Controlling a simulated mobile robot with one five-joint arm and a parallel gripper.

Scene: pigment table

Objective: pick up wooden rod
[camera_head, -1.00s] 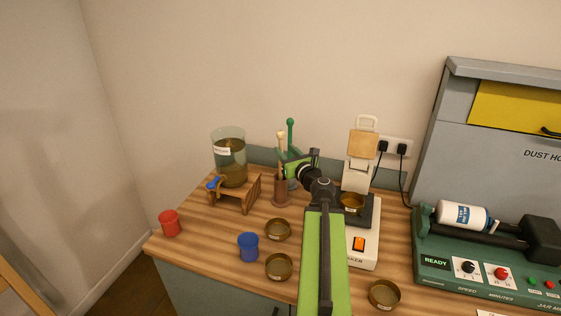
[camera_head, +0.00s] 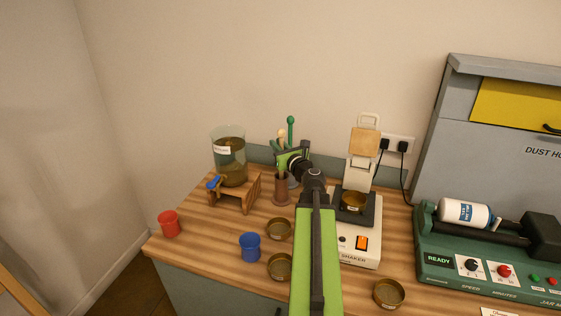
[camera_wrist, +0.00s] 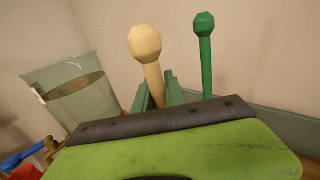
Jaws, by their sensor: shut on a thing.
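The wooden rod (camera_wrist: 149,58) is pale with a rounded knob on top, and it stands nearly upright in a brown holder (camera_head: 282,190). In the head view its knob (camera_head: 282,133) shows just above my gripper (camera_head: 281,161). In the wrist view the green jaws (camera_wrist: 158,92) lie on both sides of the rod's shaft below the knob. My gripper is shut on the rod; the contact itself is partly hidden behind the dark edge of my gripper. The rod's lower end is hidden in the holder.
A green rod (camera_head: 291,130) stands just right of and behind the wooden rod. A glass vessel (camera_head: 229,160) on a wooden stand is to the left. A shaker (camera_head: 358,240) stands close to the right of my arm.

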